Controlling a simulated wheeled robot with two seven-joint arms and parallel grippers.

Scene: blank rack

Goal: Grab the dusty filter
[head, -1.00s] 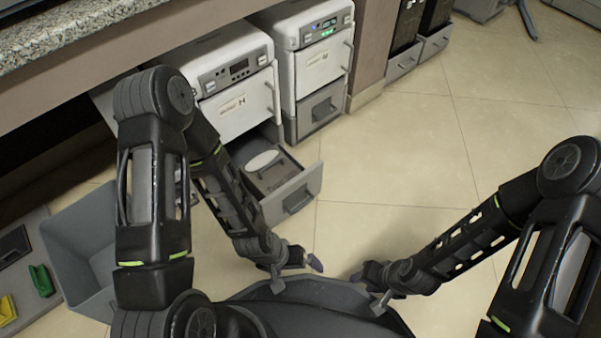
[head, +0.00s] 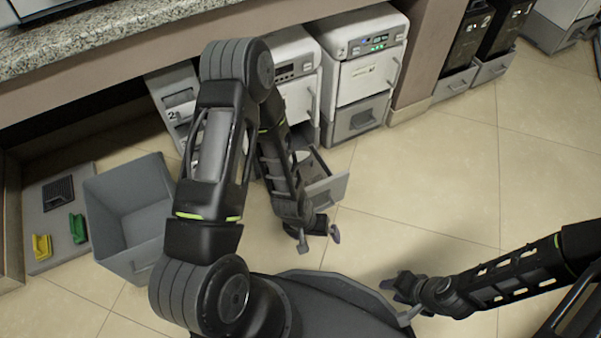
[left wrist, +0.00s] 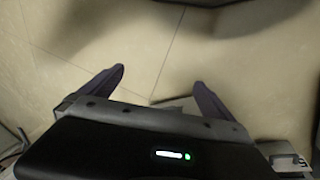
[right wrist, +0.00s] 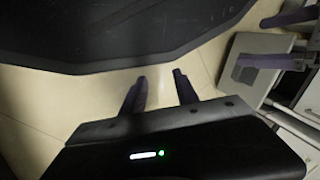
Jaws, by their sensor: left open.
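No dusty filter can be made out for certain. A dark ridged panel (head: 58,193) lies on a grey board at the left in the head view. The open drawer (head: 328,188) under a white machine is largely hidden behind my left arm, so its contents do not show. My left gripper (head: 318,238) is open and empty, in front of the drawer; its spread fingers show in the left wrist view (left wrist: 155,88) over bare floor. My right gripper (head: 399,300) is open and empty near my base; its parted fingers show in the right wrist view (right wrist: 160,90).
A grey open bin (head: 112,225) stands left of my left arm. Beside it, the grey board (head: 50,240) carries a green piece (head: 78,228) and a yellow piece (head: 41,247). White machines (head: 360,75) stand under the granite counter (head: 110,32).

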